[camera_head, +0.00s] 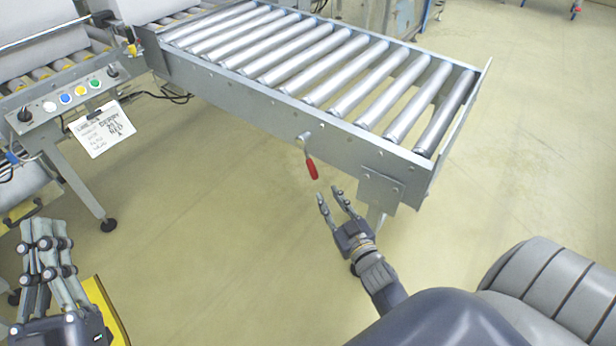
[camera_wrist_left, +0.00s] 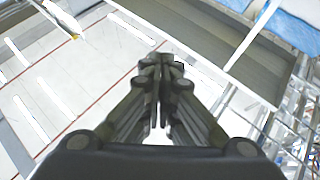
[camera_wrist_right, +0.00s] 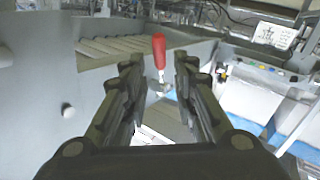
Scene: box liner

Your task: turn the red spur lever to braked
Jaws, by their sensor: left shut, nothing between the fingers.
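The red spur lever (camera_head: 311,167) hangs down from its pivot on the near side rail of the roller conveyor in the head view. In the right wrist view the red lever grip (camera_wrist_right: 159,50) shows ahead, between and beyond the fingertips. My right gripper (camera_head: 334,196) is open and empty, just below and right of the lever, apart from it. It also shows in the right wrist view (camera_wrist_right: 155,75). My left gripper (camera_head: 46,228) is at the lower left, far from the lever. Its fingers are together and empty in the left wrist view (camera_wrist_left: 162,65).
The roller conveyor (camera_head: 290,97) runs across the top, with a support leg by my right gripper. A control panel (camera_head: 70,95) with coloured buttons and a hanging handwritten card (camera_head: 104,128) stands at left. The floor between the grippers is clear.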

